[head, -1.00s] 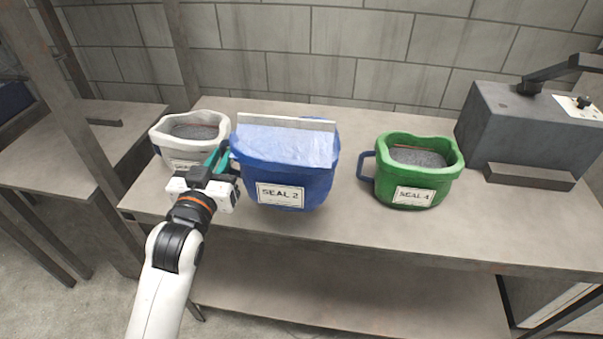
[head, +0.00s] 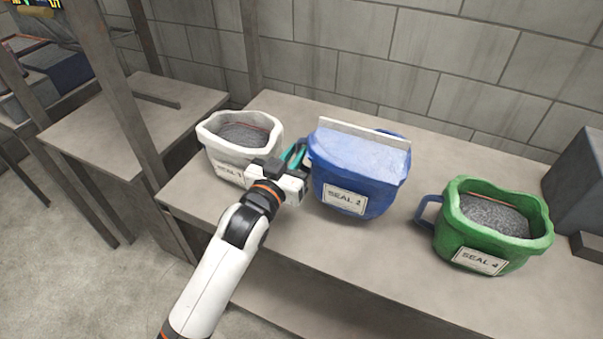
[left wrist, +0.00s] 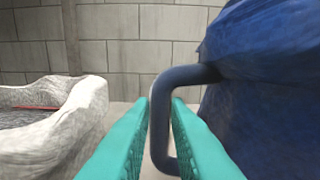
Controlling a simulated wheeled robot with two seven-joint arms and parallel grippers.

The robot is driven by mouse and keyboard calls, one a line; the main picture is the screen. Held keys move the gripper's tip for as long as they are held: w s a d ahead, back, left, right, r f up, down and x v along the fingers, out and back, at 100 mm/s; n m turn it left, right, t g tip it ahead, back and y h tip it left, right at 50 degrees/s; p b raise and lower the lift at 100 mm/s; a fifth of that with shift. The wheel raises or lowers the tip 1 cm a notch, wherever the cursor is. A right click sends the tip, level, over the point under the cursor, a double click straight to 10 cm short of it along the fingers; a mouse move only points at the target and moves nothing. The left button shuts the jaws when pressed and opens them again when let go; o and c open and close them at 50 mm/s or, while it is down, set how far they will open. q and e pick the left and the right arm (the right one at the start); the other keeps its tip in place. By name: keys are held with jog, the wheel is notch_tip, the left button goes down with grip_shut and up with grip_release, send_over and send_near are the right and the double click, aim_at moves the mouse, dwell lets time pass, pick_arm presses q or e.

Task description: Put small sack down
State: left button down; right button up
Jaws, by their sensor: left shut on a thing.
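The blue sack (head: 352,172), labelled "SEAL 2", is upright at the bench's front edge, with a pale bar across its closed top. I cannot tell whether its base touches the bench. My left gripper (head: 293,163) is at the sack's left side, shut on its dark blue handle (left wrist: 160,115). In the left wrist view the handle stands between the teal fingers (left wrist: 160,103), and the sack's blue side (left wrist: 265,95) fills the right. My right gripper is not in view.
A grey-white open sack (head: 213,155) stands left of my gripper, and a green open sack (head: 500,246), labelled "SEAL 4", stands to the right. Both hold grey grains. The bench (head: 465,130) has bare room behind the sacks. A dark grey machine (head: 580,190) stands at the right.

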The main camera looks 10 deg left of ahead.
pick_arm(q)
jog(key=shift+f, duration=2.05)
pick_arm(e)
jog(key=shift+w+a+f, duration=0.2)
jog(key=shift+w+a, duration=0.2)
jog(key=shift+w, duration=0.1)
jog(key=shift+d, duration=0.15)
pick_arm(q)
jog(key=c, duration=1.8)
grip_release()
jog(key=shift+f, duration=0.25)
jog(key=o, duration=0.4)
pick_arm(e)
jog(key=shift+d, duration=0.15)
pick_arm(q)
jog(key=shift+r, duration=0.15)
